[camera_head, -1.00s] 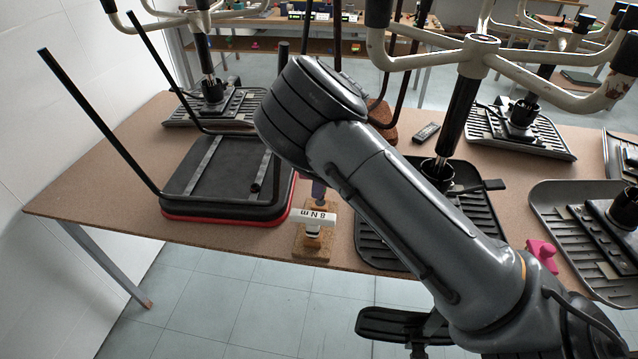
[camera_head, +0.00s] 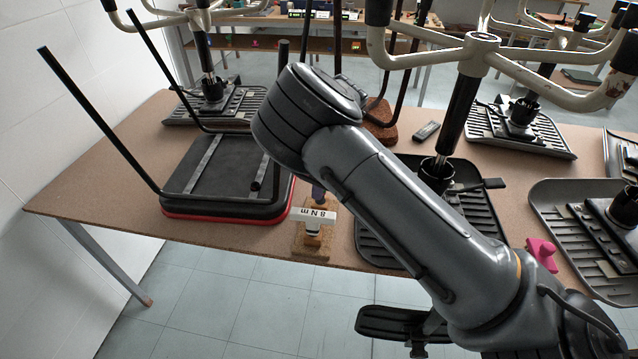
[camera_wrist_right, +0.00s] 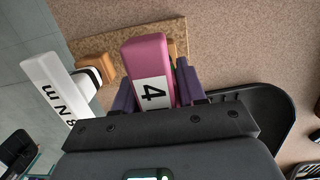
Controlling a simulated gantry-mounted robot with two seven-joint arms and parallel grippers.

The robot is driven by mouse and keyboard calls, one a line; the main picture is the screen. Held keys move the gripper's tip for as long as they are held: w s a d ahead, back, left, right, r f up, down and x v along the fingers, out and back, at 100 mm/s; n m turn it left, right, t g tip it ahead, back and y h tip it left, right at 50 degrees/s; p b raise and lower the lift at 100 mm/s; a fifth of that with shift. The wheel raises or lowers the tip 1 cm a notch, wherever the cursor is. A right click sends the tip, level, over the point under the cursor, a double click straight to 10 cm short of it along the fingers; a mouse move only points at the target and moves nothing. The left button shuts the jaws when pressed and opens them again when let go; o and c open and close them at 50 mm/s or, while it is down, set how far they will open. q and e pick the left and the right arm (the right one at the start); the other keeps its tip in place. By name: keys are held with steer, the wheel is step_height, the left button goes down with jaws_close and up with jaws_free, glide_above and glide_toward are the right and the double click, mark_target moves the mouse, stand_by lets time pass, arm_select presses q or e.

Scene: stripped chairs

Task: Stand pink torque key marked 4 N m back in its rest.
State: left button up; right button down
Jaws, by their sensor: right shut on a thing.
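The pink torque key (camera_wrist_right: 150,75), with a white label showing 4, is between the purple fingers of my right gripper (camera_wrist_right: 150,92) in the right wrist view. The gripper is shut on it. A wooden rest (camera_wrist_right: 178,32) lies behind the key; I cannot tell whether the key touches it. In the head view the rest (camera_head: 312,247) is at the table's front edge, and my right arm hides the pink key and most of the gripper. A white key marked 8 N m (camera_head: 313,214) stands at the rest, also seen in the right wrist view (camera_wrist_right: 52,88). My left gripper is out of view.
A black chair seat with a red edge (camera_head: 222,175) lies left of the rest. A black ribbed chair part (camera_head: 372,240) is close on its right. A pink object (camera_head: 541,254) lies farther right. Upturned chair bases stand behind. Bare table shows at the front left.

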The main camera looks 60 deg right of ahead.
steer(key=shift+f+b, duration=0.65)
steer(key=shift+f, duration=0.85)
steer(key=c, duration=0.6)
jaws_free()
steer(key=shift+o, duration=0.2)
